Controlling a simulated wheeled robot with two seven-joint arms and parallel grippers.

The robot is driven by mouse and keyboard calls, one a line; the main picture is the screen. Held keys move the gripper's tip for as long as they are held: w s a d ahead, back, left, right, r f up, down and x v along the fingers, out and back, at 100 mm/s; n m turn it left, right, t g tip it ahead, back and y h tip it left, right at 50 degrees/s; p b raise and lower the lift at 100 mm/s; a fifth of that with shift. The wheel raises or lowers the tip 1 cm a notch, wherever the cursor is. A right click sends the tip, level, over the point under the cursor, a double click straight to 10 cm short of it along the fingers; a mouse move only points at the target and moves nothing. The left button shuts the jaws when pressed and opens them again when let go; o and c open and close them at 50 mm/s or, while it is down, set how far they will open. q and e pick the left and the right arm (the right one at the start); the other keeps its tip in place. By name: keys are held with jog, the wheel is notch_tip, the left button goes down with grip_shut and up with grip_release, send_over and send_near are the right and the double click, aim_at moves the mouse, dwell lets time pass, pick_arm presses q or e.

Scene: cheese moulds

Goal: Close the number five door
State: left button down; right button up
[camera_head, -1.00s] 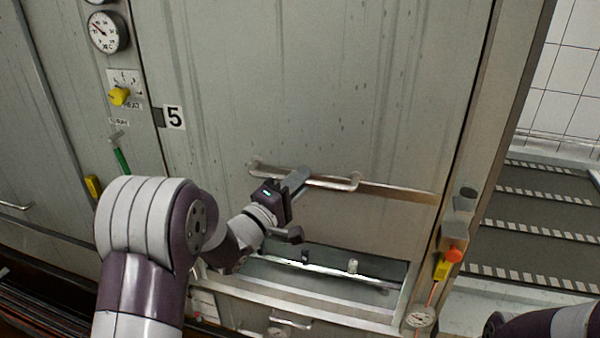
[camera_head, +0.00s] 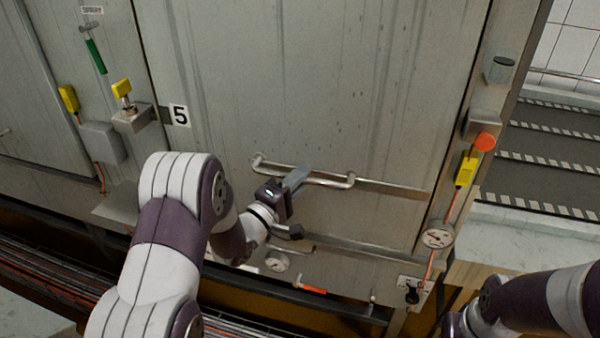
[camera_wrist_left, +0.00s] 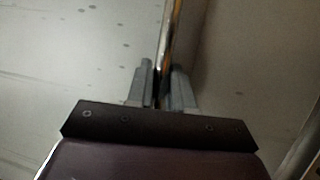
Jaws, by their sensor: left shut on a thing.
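The number five door (camera_head: 310,80) is a large grey metal panel, with a black "5" on a white label (camera_head: 179,115) at its left. A horizontal bar handle (camera_head: 335,182) runs across its lower part. My left gripper (camera_head: 297,178) is shut on the left-middle part of this handle. In the left wrist view, the two fingers of my left gripper (camera_wrist_left: 162,88) stand on either side of the bar (camera_wrist_left: 170,45).
An orange button (camera_head: 485,141), a yellow tag (camera_head: 466,169) and a gauge (camera_head: 437,237) line the right frame. A valve box (camera_head: 133,116) juts out at the left. An orange-gripped lever (camera_head: 312,289) sits below the door. Dark steps (camera_head: 550,150) lie at the right.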

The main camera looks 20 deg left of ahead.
pick_arm(q)
jog(key=shift+s+f, duration=0.1)
jog(key=shift+f, duration=0.7)
jog(key=c, duration=1.2)
grip_release()
jog(key=shift+c, duration=0.2)
jog(key=shift+o, duration=0.7)
jog(key=shift+a, duration=0.1)
jog(key=b+v, duration=0.1)
jog(key=v, duration=1.1)
jog(key=shift+s, duration=0.25)
